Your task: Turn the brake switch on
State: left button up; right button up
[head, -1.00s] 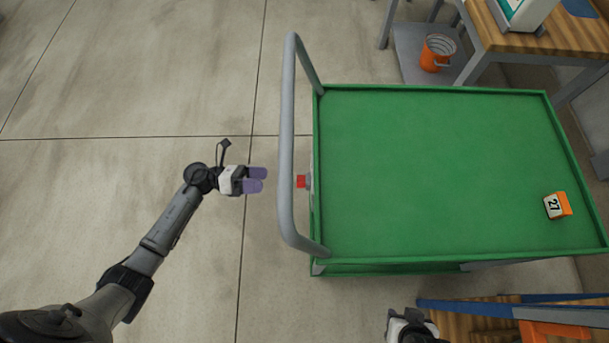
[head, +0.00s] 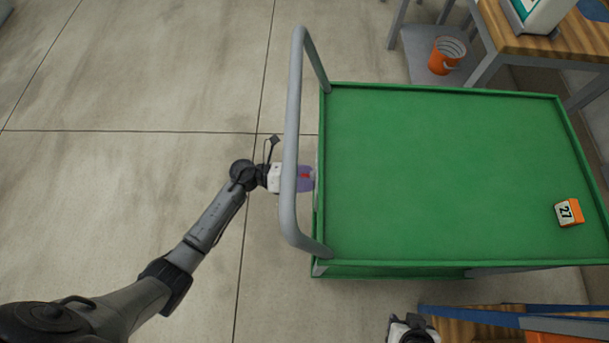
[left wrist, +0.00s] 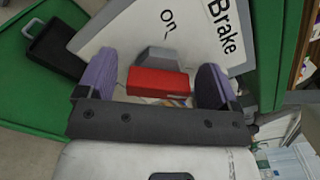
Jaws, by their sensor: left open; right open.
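The brake switch is a red block (left wrist: 158,83) on a grey base in the left wrist view, on a white plate (left wrist: 200,35) lettered "Brake" and "on". In the head view the red switch (head: 305,174) shows at the green cart's (head: 450,165) left end. My left gripper (left wrist: 163,85) is open, with one purple finger on each side of the red block. In the head view this gripper (head: 306,178) reaches under the cart's grey handle. I cannot tell whether the fingers touch the block. My right gripper (head: 412,330) is only partly visible at the bottom edge.
The grey handle bar (head: 292,130) crosses above my left gripper. An orange and white block marked 27 (head: 569,212) sits on the cart top. An orange bucket (head: 445,56) stands on a shelf behind. Open floor lies to the left.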

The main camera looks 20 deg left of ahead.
pick_arm(q)
jog(key=c, duration=0.9)
